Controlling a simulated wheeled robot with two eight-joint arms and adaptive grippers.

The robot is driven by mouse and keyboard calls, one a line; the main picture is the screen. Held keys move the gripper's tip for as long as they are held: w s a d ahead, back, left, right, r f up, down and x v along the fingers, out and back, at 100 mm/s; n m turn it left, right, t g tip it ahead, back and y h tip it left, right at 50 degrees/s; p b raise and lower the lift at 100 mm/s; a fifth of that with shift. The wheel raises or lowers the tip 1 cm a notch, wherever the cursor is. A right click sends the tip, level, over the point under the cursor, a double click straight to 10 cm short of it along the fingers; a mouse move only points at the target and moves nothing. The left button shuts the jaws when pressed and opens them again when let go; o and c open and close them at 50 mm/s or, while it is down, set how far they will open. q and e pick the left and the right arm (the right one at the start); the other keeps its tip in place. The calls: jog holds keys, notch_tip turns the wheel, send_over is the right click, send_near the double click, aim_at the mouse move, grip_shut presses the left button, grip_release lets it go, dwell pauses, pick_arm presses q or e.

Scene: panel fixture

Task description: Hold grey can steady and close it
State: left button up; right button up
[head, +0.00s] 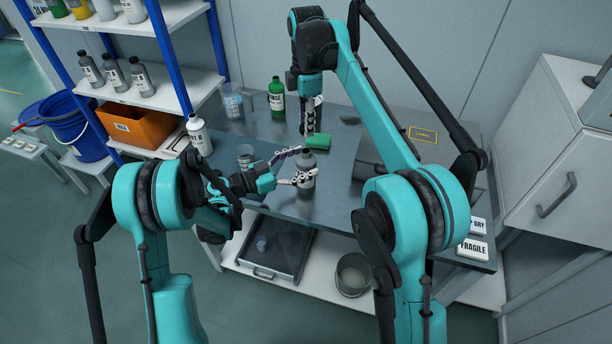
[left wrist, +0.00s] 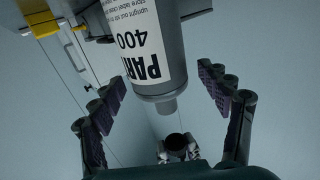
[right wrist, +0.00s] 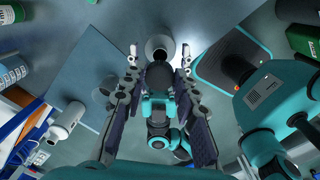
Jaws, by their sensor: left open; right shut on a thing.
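The grey can (head: 307,160) stands upright on the metal bench in the head view. In the left wrist view its body (left wrist: 170,55) carries a white label, and its narrow neck is bare. My left gripper (head: 293,170) is open, with its fingers on either side of the can; in the left wrist view (left wrist: 165,100) gaps show beside it. My right gripper (head: 310,131) points down above and behind the can. It is shut on a dark round cap (right wrist: 160,75), which also shows in the left wrist view (left wrist: 178,142), apart from the neck.
A green bottle (head: 276,98) and a clear beaker (head: 232,103) stand at the back left. A white bottle (head: 199,135) stands at the left edge. A grey box (head: 382,155) stands right of the can.

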pick_arm(q)
jog(key=shift+w+d, duration=0.2)
jog(key=shift+d, duration=0.3)
grip_shut()
pick_arm(e)
send_over(307, 151)
jog(key=shift+w+f, duration=0.1)
jog(key=shift+f, duration=2.35)
jog(key=shift+f, duration=0.15)
jog(key=shift+f, duration=0.75)
jog(key=shift+f, duration=0.6)
